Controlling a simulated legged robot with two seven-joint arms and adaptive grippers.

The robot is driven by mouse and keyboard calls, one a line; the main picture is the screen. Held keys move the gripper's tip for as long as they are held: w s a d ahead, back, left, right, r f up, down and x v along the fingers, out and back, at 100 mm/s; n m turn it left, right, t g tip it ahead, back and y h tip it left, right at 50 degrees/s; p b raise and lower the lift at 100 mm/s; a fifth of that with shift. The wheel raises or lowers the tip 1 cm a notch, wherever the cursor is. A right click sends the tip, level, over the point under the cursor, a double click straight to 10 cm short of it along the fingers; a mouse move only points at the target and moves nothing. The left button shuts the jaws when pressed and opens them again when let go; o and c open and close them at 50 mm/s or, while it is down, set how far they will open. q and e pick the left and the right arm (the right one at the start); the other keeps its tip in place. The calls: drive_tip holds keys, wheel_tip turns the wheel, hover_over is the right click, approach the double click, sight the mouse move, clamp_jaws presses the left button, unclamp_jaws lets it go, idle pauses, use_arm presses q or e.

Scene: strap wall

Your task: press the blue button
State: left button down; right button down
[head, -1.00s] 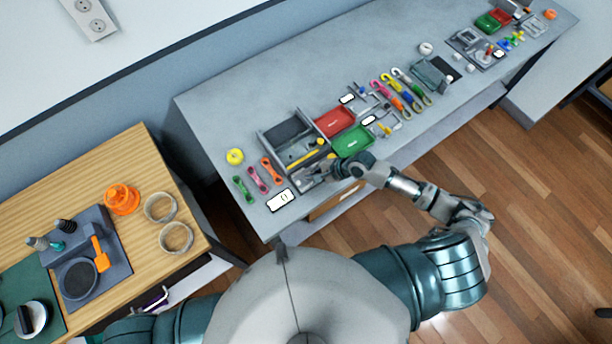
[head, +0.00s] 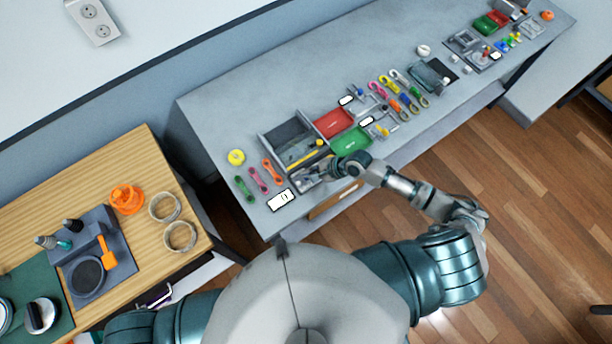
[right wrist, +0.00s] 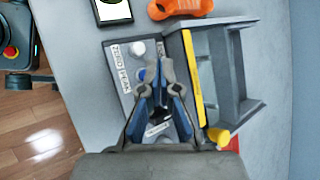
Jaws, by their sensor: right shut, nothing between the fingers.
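A grey button panel (right wrist: 124,70) with white labels shows in the right wrist view; it also shows small in the head view (head: 306,184). It carries a white round button (right wrist: 137,48) and, beside it, the blue button (right wrist: 141,75). My right gripper (right wrist: 159,72) is shut and empty, its tips over the panel just right of the blue button and partly covering it. I cannot tell whether they touch. In the head view the right gripper (head: 328,173) is small at the front of the bench. My left gripper is out of view.
A grey tray with a yellow strip (right wrist: 196,78) stands right beside the panel. A red bin (head: 333,122) and a green bin (head: 351,141) lie beyond. An orange piece (right wrist: 180,7) and a white-faced device (right wrist: 113,10) lie near. The bench's back strip is clear.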

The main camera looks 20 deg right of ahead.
wheel_tip(320, 180, up, 3)
drive_tip(key=p, duration=0.2)
drive_tip(key=shift+f+p, duration=0.2)
drive_tip(key=shift+p, duration=0.15)
drive_tip(key=shift+r, duration=1.05)
